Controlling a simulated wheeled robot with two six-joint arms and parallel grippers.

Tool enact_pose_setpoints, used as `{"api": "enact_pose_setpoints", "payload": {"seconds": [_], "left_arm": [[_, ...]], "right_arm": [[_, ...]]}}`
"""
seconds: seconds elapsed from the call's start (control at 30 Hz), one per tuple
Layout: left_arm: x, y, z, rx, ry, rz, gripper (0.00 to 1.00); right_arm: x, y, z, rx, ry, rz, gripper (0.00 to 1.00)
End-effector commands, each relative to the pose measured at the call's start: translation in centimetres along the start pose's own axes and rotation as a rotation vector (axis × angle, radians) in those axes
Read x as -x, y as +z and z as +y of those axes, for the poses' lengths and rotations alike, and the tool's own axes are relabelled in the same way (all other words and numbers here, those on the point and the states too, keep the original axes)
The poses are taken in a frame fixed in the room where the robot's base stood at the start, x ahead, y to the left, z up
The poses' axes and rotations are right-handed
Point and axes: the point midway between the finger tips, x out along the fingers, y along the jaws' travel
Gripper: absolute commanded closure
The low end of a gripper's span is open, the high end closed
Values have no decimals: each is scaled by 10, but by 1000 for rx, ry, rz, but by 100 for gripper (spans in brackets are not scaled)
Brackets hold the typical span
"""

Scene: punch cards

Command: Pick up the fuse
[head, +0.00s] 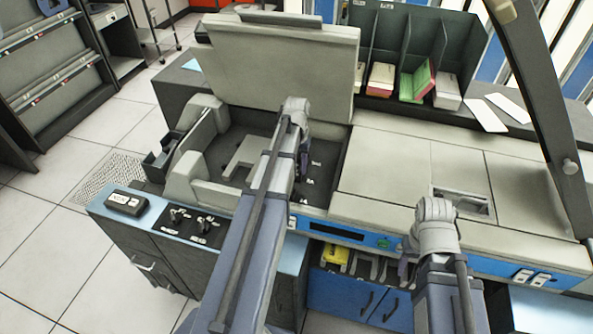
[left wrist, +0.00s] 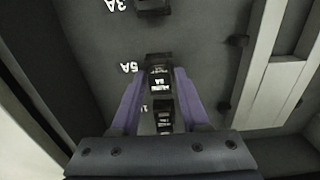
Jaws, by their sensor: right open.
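In the left wrist view a small black fuse (left wrist: 160,76) with white lettering sits between the purple fingers of my left gripper (left wrist: 162,80). The fingertips appear to touch both its sides. A second black block with lettering (left wrist: 165,116) shows nearer the palm. Another black fuse-like piece (left wrist: 152,5) is by the 3A mark at the top edge. In the head view my left gripper (head: 303,165) points down into the open dark bay of the machine (head: 228,148); the arm hides the fuse there. My right gripper (head: 403,268) is open and empty, in front of the blue panel.
The machine's raised grey lid (head: 285,60) stands behind my left gripper. Closed grey covers (head: 385,165) lie to the right of the bay. Card racks (head: 410,50) hold coloured stacks at the back. A dark slanted bar (head: 540,110) is at the right. Floor is clear at left.

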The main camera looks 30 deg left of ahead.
Motion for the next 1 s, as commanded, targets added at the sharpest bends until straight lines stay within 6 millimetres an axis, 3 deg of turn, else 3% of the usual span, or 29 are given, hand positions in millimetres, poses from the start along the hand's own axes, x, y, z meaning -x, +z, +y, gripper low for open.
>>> {"api": "enact_pose_setpoints", "payload": {"seconds": [0.03, 0.37, 0.8, 1.0], "left_arm": [[0, 0, 0, 0, 0, 0, 62], [0, 0, 0, 0, 0, 0, 99], [0, 0, 0, 0, 0, 0, 100], [10, 0, 0, 0, 0, 0, 100]], "right_arm": [[0, 0, 0, 0, 0, 0, 50], [0, 0, 0, 0, 0, 0, 50], [0, 0, 0, 0, 0, 0, 50], [10, 1, 1, 0, 0, 0, 50]]}}
